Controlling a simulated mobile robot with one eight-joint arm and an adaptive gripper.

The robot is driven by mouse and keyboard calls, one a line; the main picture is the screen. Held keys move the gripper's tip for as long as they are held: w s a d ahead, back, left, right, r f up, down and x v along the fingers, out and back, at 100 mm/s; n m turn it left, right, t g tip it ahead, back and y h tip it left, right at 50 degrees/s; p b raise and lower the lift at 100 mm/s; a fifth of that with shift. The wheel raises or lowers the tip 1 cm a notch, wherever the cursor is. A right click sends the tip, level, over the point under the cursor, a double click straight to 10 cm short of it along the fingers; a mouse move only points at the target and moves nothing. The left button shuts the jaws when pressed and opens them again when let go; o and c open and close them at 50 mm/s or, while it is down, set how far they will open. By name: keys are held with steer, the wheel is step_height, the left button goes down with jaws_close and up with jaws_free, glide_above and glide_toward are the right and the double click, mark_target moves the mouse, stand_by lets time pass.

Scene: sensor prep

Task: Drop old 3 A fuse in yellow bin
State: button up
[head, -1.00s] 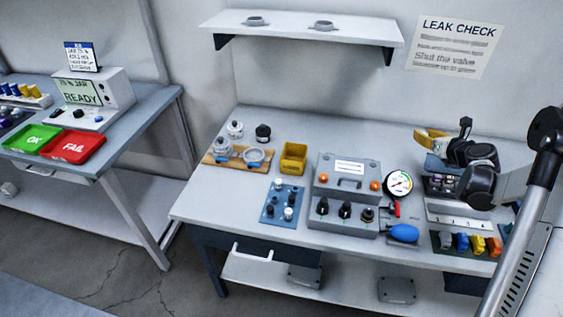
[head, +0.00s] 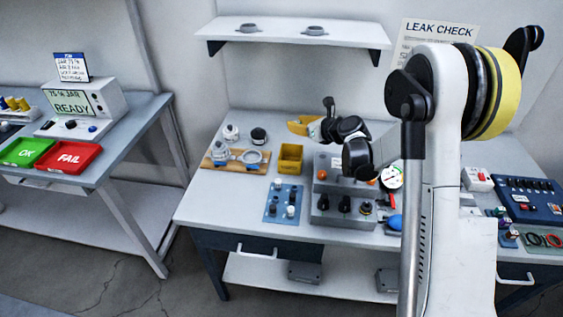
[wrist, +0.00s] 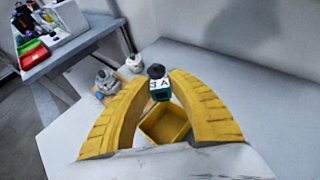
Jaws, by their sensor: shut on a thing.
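The old 3 A fuse (wrist: 160,89) shows in the wrist view as a small piece with a black end, a white "3 A" label and a teal-green part. My gripper (wrist: 159,80) is shut on it, one yellow finger on each side. In the head view my gripper (head: 301,126) is above and slightly right of the yellow bin (head: 291,159), and the fuse cannot be made out there.
A wooden board (head: 222,163) with metal fittings lies left of the bin. A blue plate with knobs (head: 284,203) stands in front, and a grey test box (head: 335,216) stands to the right. A wall shelf (head: 295,33) hangs behind. The table's left front is clear.

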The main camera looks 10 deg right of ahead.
step_height(320, 180, down, 6)
steer(key=b, duration=0.3)
steer(key=shift+r, duration=0.1)
steer(key=o, duration=0.8)
steer(key=shift+c, duration=0.2)
steer(key=shift+s, duration=0.1)
steer(key=v, duration=1.2)
steer(key=shift+d, duration=0.1)
